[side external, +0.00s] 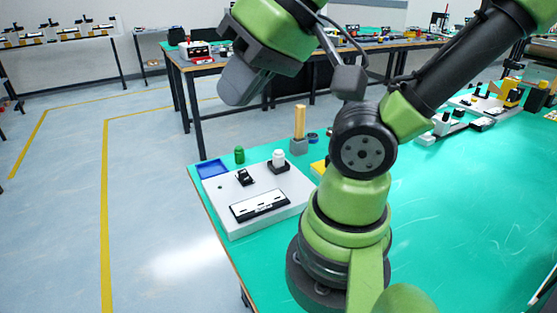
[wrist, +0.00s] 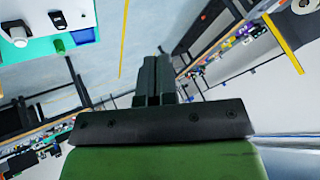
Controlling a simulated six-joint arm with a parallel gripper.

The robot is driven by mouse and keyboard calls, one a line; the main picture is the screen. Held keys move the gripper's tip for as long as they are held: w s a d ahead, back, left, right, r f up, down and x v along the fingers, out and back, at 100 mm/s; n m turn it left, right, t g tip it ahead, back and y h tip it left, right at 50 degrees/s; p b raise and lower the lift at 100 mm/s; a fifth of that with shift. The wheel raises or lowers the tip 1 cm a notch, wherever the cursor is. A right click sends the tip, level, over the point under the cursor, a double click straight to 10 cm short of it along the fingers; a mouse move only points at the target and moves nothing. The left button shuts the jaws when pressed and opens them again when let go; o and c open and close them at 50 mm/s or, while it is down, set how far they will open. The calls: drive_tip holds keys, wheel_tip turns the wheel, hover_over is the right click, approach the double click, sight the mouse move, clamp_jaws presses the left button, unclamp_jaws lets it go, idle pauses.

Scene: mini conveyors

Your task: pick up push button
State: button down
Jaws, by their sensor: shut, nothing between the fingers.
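The push button is not certain from these views. The candidates are a white round piece on a black base (side external: 279,159) and a small black switch (side external: 245,177), both on a light grey board (side external: 224,211), and a green cylinder (side external: 239,155) at the board's far edge. In the wrist view the white piece (wrist: 18,36), black switch (wrist: 58,19) and green cylinder (wrist: 59,46) show at the upper left. My gripper (wrist: 156,68) is shut and empty. It is raised above and away from the board; its fingertips are not clear in the side view.
A blue tray (side external: 212,169) sits at the green table's far left corner. A wooden upright block (side external: 299,122) stands behind the board. A black-and-white panel (side external: 260,205) lies on the board's near part. The air around my gripper is clear.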

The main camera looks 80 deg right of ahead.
drive_tip(key=c, duration=1.8)
unclamp_jaws()
drive_tip(key=o, duration=1)
drive_tip(key=shift+o, duration=0.2)
drive_tip(key=n+g+h, duration=0.6)
drive_tip(key=n+g, duration=0.3)
drive_tip(key=n, duration=0.8)
approach(278, 152)
drive_tip(key=x, duration=0.4)
drive_tip(key=shift+f, duration=0.1)
drive_tip(key=shift+x, duration=3.15)
